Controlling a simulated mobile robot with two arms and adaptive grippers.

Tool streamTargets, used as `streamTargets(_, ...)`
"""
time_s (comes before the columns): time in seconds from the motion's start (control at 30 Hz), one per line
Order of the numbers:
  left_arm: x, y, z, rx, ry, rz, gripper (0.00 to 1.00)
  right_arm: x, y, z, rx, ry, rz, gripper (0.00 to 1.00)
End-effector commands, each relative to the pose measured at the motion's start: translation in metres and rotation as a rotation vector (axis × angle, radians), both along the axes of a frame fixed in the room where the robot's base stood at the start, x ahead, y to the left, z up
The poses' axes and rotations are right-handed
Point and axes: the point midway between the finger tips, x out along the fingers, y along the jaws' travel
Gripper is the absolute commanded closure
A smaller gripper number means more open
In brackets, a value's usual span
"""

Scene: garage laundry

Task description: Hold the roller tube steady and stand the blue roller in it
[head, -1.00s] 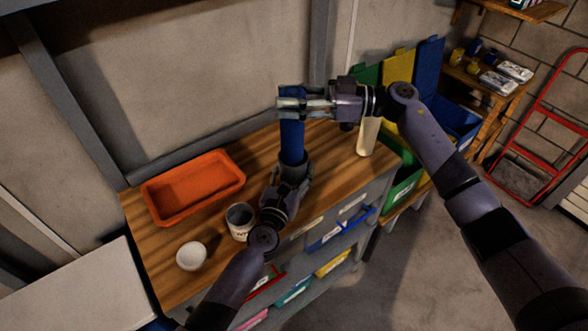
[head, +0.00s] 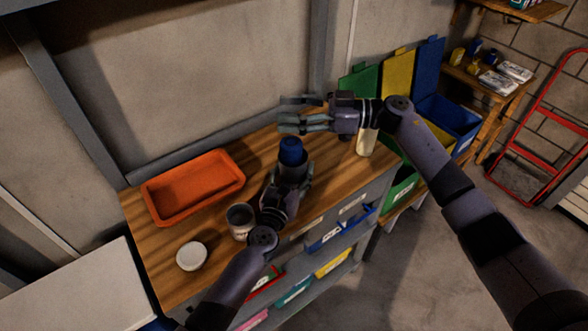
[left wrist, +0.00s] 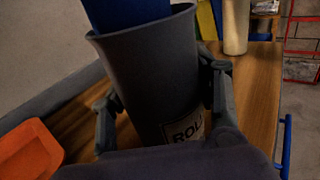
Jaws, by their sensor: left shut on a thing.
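The blue roller (head: 291,151) stands in the grey roller tube (head: 294,165), with its top end showing above the rim in the head view. The left wrist view shows the roller (left wrist: 128,12) inside the mouth of the tube (left wrist: 150,75), which carries a white label. My left gripper (head: 290,181) is shut around the tube, one finger on each side. The tube stands upright on the bench. My right gripper (head: 303,116) is open and empty, above and slightly right of the roller's top, apart from it. The tube's lower part is hidden by my left gripper.
On the wooden bench (head: 175,262) are an orange tray (head: 190,190), a grey can (head: 240,220), a white bowl (head: 192,256) and a pale cylinder (head: 366,142). Bins with green, yellow and blue lids (head: 429,62) stand right of the bench.

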Motion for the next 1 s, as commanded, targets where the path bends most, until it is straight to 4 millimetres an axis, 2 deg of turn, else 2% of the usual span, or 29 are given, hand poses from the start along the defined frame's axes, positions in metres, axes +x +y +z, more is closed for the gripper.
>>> streamTargets(0.13,0.0,0.0,0.0,0.0,0.0,0.0,0.71,0.0,0.0,0.0,0.0,0.0,0.0,0.35)
streamTargets(0.4,0.0,0.0,0.0,0.0,0.0,0.0,0.71,0.0,-0.001,-0.001,-0.001,0.0,-0.001,0.35)
streamTargets(0.5,0.0,0.0,0.0,0.0,0.0,0.0,0.71,0.0,-0.007,-0.001,-0.002,0.001,-0.002,0.35)
streamTargets(0.63,0.0,0.0,0.0,0.0,0.0,0.0,0.71,0.0,-0.027,-0.001,-0.003,0.001,-0.004,0.35)
streamTargets(1.0,0.0,0.0,0.0,0.0,0.0,0.0,0.71,-0.003,-0.101,-0.001,-0.002,0.001,-0.004,0.35)
